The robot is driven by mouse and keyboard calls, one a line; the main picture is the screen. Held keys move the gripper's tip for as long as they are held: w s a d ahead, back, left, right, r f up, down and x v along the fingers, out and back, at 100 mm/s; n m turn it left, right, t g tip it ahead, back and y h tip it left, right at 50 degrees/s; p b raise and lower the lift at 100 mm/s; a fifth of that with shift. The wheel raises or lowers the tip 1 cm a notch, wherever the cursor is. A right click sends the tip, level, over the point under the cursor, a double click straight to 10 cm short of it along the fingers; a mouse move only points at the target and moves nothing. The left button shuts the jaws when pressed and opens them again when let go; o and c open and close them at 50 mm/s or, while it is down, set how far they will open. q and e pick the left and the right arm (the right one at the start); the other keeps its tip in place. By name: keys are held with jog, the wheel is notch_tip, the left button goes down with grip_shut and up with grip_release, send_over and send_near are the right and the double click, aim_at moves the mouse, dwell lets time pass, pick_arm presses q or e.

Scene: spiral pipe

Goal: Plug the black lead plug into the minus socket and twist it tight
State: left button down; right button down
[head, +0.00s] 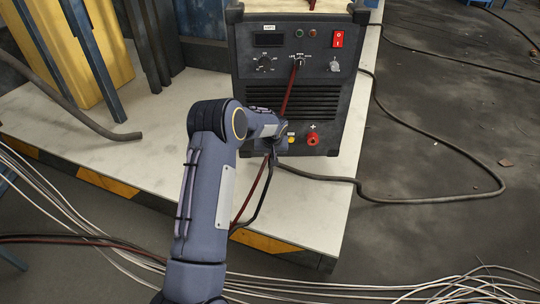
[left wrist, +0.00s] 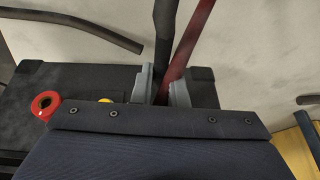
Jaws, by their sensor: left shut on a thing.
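The welding machine (head: 292,85) stands on a pale platform. Its red plus socket (head: 313,139) is at the lower right of the front panel and also shows in the left wrist view (left wrist: 45,104). My left gripper (head: 280,146) is at the lower left of the panel, shut on the black lead's end. The minus socket and the plug body are hidden behind my gripper and wrist, so I cannot tell whether the plug is seated. In the left wrist view, the black lead (left wrist: 165,35) runs out between the fingers (left wrist: 160,90). My right gripper is not in view.
A red cable (head: 290,88) hangs down the panel and passes close by the left gripper; it crosses beside one finger in the wrist view (left wrist: 190,45). A yellow part (head: 291,139) sits between the gripper and plus socket. A dark cable (head: 330,179) lies on the platform.

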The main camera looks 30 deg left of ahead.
pick_arm(q)
jog(key=m+g+y+b, duration=0.1)
jog(key=g+y+b, duration=0.1)
jog(key=y, duration=0.2)
jog(key=d+f+m+g+y+b, duration=0.1)
jog(key=g+y+b, duration=0.1)
jog(key=y, duration=0.2)
jog(key=f+m+g+y+b, duration=0.1)
jog(key=g+y+b, duration=0.1)
jog(key=y, duration=0.2)
jog(key=shift+w+d, duration=0.15)
jog(key=shift+w, duration=0.2)
jog(key=c, duration=1.4)
grip_release()
jog(key=shift+r, duration=0.3)
jog(key=shift+o, duration=0.2)
